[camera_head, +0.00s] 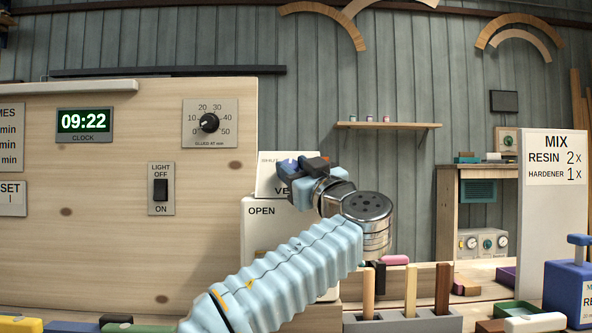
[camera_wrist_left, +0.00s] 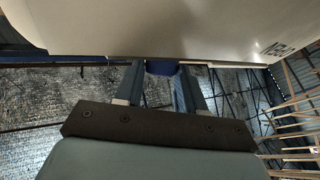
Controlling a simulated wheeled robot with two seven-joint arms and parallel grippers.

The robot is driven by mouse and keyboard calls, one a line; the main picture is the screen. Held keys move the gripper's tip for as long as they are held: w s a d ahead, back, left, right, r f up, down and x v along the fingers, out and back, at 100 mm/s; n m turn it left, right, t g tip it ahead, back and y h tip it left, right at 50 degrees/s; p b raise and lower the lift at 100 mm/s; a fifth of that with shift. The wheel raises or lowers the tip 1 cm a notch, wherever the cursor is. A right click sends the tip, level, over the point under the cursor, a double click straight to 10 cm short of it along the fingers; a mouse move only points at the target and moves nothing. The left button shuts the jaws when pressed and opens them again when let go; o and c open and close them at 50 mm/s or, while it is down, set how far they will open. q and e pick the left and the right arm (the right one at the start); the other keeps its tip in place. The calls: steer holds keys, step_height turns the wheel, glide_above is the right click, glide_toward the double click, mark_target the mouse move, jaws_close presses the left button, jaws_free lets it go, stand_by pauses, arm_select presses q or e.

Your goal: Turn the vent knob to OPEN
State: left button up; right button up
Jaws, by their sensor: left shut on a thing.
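The vent panel (camera_head: 268,181) is a white sign with small lettering at its upper left and a partly covered "VE" word. A white box face marked "OPEN" (camera_head: 262,211) is just below it. My left gripper (camera_head: 303,168) is at the panel, its dark fingers covering most of the knob area. In the left wrist view the two fingers stand either side of the blue vent knob (camera_wrist_left: 162,68), against the pale panel (camera_wrist_left: 150,28), and are shut on it. The knob's pointer direction is hidden. My right gripper is not in view.
A wooden board on the left holds a clock (camera_head: 84,123), a dial (camera_head: 210,123) and a light switch (camera_head: 161,188). A grey holder (camera_head: 402,322) with upright sticks stands below my left wrist. A blue container (camera_head: 568,290) and a white MIX sign (camera_head: 553,205) are at the right.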

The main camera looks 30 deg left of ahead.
arm_select(q)
steer(key=shift+s+a+f+m+t+h+b, duration=0.15)
steer(key=shift+m+t+h+b, duration=0.35)
steer(key=shift+m+t+b, duration=0.35)
steer(key=shift+s+f+m+t+h+b, duration=0.1)
steer(key=shift+m+t+h+b, duration=0.4)
steer(key=shift+m+t+b, duration=0.35)
steer(key=shift+s+a+f+m+t+h+b, duration=0.15)
steer(key=shift+m+t+h+b, duration=0.35)
steer(key=shift+m+t+b, duration=0.35)
steer(key=m+t+h, duration=0.1)
steer(key=m, duration=0.1)
steer(key=m+t+h+b, duration=0.1)
steer(key=m+t+h, duration=0.1)
steer(key=shift+a+r+b, duration=0.15)
steer(key=shift+b, duration=0.15)
steer(key=shift+a+r+m+t+h, duration=0.1)
steer(key=shift+m+t+h, duration=0.4)
steer(key=shift+m+h, duration=0.6)
steer(key=shift+r+m+t+h, duration=0.1)
steer(key=shift+m+t+h, duration=0.35)
steer(key=shift+m+h, duration=0.65)
steer(key=shift+h, duration=0.4)
steer(key=o, duration=1)
steer(key=shift+o, duration=0.2)
